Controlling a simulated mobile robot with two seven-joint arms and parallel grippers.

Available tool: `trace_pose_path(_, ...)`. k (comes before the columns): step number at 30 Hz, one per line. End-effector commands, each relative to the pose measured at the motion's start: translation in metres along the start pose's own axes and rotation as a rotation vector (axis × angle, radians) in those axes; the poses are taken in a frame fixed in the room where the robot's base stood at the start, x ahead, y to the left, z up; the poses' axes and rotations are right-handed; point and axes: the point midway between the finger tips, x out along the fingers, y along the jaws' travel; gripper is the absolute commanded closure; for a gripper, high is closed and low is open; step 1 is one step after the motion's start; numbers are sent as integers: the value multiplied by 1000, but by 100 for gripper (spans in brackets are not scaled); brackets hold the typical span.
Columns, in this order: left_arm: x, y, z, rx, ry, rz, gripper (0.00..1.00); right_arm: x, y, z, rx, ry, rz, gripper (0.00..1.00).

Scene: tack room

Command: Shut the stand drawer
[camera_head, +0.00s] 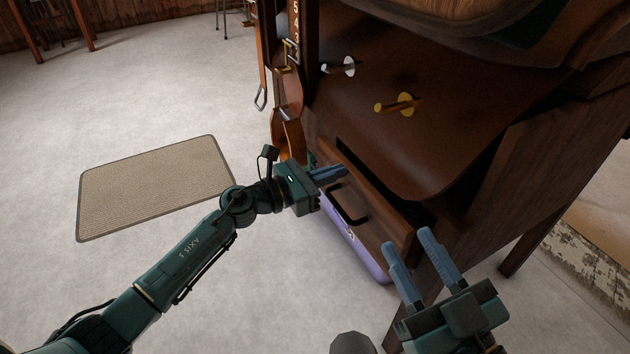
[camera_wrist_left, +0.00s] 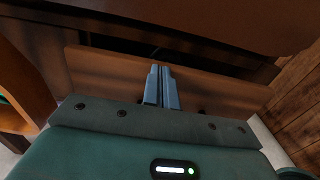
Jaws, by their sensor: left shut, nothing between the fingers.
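The stand drawer (camera_head: 384,224) is a brown wooden front with a black handle (camera_head: 347,206), low in the dark wooden stand (camera_head: 460,205). It sits part-way out; a dark gap shows behind its top edge. My left gripper (camera_head: 342,171) is shut and empty, at the upper left part of the drawer front, above the handle. In the left wrist view its fingers (camera_wrist_left: 162,72) lie over the drawer front (camera_wrist_left: 105,78); I cannot tell whether they touch it. My right gripper (camera_head: 408,238) is open and empty, near the drawer's right end.
A purple box (camera_head: 372,264) stands on the floor below the drawer. Metal pegs (camera_head: 397,104) stick out of the stand above the drawer, and straps (camera_head: 290,85) hang at its left side. A beige mat (camera_head: 155,185) lies on the open floor at left.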

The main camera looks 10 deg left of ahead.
Motion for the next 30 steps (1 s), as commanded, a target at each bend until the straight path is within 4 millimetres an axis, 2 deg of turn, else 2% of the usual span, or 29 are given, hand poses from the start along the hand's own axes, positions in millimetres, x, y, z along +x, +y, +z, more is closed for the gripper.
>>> trace_pose_path(3,11,0,0,0,-1,-1,100,2,1,-4,-17,28,-4,64)
trace_pose_path(10,20,0,0,0,-1,0,100,5,4,-7,-35,48,-6,64)
trace_pose_path(24,20,0,0,0,0,0,100,4,4,-5,-38,45,-4,64)
trace_pose_path(30,14,7,-2,2,1,0,100,4,5,-2,-45,55,-4,64)
